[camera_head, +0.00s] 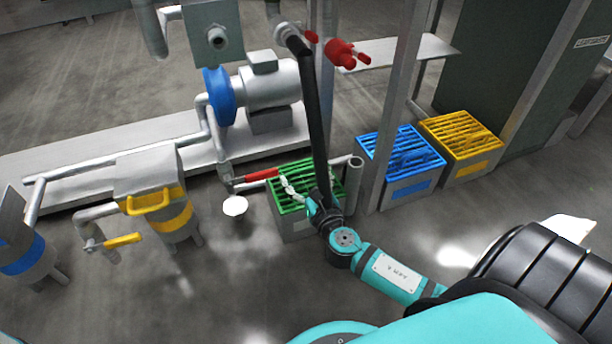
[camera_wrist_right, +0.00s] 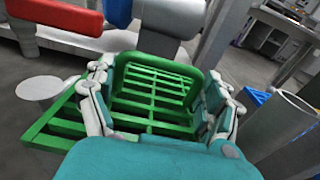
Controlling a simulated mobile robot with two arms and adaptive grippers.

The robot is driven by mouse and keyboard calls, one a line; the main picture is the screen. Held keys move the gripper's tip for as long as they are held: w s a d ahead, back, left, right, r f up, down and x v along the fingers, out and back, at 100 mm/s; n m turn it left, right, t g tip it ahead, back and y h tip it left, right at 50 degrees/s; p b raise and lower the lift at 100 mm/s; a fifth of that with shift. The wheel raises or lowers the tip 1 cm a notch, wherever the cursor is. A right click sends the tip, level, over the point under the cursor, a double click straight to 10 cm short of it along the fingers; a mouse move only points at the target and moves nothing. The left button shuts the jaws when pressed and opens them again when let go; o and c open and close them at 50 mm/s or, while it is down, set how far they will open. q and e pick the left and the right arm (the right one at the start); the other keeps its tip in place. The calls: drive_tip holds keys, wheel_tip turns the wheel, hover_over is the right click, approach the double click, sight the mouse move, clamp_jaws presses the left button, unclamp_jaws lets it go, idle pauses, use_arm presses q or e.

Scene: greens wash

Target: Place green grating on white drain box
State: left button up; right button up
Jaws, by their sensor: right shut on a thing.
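The green grating (camera_head: 283,206) lies over the top of the pale drain box (camera_head: 287,230), at the centre of the head view. I cannot tell whether it sits flush on the rim. My right gripper (camera_head: 290,188) reaches over the grating from the lower right and is shut on it. In the right wrist view, the fingers of my right gripper (camera_wrist_right: 155,100) stand on both sides of green bars. More of the green grating (camera_wrist_right: 50,125) spreads out to the left below them. The box is mostly hidden there. My left gripper is not in view.
A blue grating (camera_head: 400,150) and a yellow grating (camera_head: 460,133) top boxes to the right, behind a grey post (camera_head: 395,110). A pipe with a red handle (camera_head: 262,175) stands close behind the green grating. A round white disc (camera_head: 235,205) is to its left.

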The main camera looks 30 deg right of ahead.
drive_tip(key=o, duration=1.2)
drive_tip(key=shift+f, duration=0.1)
drive_tip(key=shift+s, duration=0.2)
drive_tip(key=shift+p+v, duration=1.75)
drive_tip(key=shift+v, duration=4.05)
